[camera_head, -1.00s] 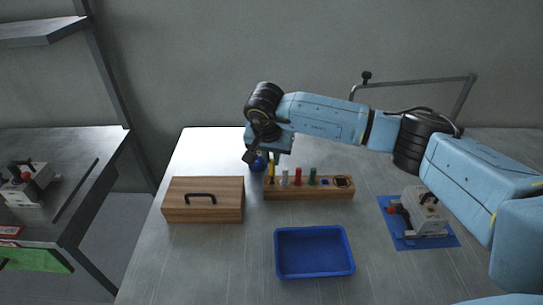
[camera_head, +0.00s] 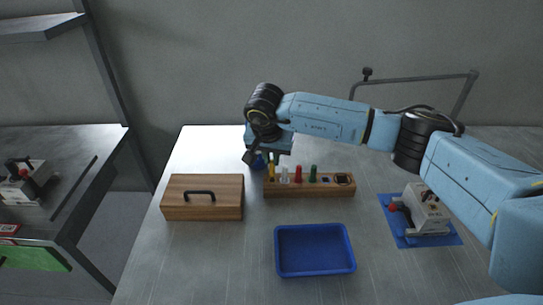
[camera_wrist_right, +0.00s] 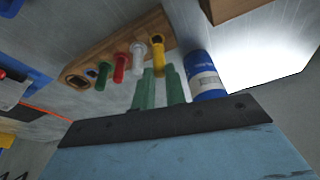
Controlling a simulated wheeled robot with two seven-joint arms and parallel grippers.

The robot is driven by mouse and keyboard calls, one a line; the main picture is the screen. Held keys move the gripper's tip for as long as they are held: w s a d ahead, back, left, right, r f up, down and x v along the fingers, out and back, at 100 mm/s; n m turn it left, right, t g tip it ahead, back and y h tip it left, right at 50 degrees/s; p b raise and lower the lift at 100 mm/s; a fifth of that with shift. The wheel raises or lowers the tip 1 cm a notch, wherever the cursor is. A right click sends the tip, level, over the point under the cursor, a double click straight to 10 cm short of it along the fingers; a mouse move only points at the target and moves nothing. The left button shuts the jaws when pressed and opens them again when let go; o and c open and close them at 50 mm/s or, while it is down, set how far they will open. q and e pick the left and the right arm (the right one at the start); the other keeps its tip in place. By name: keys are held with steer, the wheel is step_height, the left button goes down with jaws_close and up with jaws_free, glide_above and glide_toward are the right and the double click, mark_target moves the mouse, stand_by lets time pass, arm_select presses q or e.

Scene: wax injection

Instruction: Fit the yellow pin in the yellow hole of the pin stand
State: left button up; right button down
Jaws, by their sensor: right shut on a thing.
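The wooden pin stand (camera_head: 309,191) lies at the middle of the table, behind the blue tray. It also shows in the wrist view (camera_wrist_right: 125,35). My right gripper (camera_head: 271,158) is over its left end. In the wrist view its green fingers (camera_wrist_right: 160,72) are shut on the yellow pin (camera_wrist_right: 157,55). The yellow pin (camera_head: 271,173) points down at the stand's left end, beside the white pin (camera_head: 284,175). How deep it sits in the hole cannot be told. The red pin (camera_head: 298,174) and green pin (camera_head: 312,175) stand upright in the stand. My left gripper is not in view.
A blue bottle-like cylinder (camera_wrist_right: 205,75) stands close beside the gripper. A wooden box with a black handle (camera_head: 202,206) is left of the stand. The blue tray (camera_head: 315,273) is in front. A device on a blue mat (camera_head: 452,240) is at right.

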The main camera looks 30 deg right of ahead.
steer(key=shift+f+b, duration=0.85)
steer(key=shift+f, duration=0.25)
steer(key=c, duration=1.4)
jaws_free()
steer(key=shift+o, duration=0.2)
steer(key=v, duration=1.3)
steer(key=shift+r, duration=0.25)
steer(key=shift+s+f, duration=0.1)
